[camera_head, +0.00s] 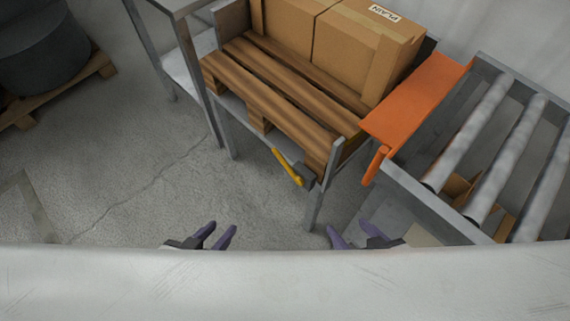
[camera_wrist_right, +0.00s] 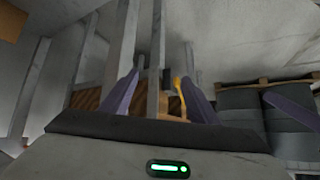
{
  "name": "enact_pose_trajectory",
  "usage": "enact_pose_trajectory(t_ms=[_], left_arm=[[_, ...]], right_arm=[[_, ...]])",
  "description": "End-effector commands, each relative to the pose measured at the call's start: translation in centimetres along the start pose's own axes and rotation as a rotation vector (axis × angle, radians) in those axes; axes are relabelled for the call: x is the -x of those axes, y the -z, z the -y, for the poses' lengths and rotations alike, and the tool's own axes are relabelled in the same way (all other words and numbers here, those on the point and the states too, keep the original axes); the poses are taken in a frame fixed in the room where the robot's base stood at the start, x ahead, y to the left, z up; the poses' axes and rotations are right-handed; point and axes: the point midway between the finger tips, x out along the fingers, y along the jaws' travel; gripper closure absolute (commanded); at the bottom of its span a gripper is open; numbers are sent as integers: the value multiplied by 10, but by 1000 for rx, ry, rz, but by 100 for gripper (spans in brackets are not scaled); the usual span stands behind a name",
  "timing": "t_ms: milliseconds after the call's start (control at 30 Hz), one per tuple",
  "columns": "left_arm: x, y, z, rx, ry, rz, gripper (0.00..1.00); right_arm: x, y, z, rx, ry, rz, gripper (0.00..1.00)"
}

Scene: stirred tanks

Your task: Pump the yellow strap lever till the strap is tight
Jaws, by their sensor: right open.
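The yellow strap lever (camera_head: 287,167) slants down along the front edge of the pallet stand, and its lower end meets a dark ratchet block (camera_head: 307,178) near the front corner leg. I cannot make out the strap itself. My right gripper (camera_head: 347,227) is open and empty, below and right of the lever, apart from it. In the right wrist view, the lever (camera_wrist_right: 179,86) shows beyond the right gripper (camera_wrist_right: 160,76), near its right finger. My left gripper (camera_head: 223,226) is open and empty, below and left of the lever.
The stand holds a wooden pallet (camera_head: 270,85) with cardboard boxes (camera_head: 365,50). An orange plate (camera_head: 415,95) and a roller conveyor (camera_head: 480,140) stand at the right.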

Motion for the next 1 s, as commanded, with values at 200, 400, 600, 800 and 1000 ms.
enact_pose_trajectory(t_ms=[200,400,600,800,1000], left_arm=[[0,-1,0,0,0,2,69],[0,-1,0,1,0,3,69],[0,-2,0,1,0,4,69],[0,-3,0,1,0,5,69],[1,-2,-1,1,-1,4,69]], right_arm=[[2,-4,1,-2,1,8,83],[2,-6,2,-3,2,11,100],[2,-6,1,-3,2,10,100],[1,-4,1,-2,1,6,100],[0,0,0,0,1,0,100]])
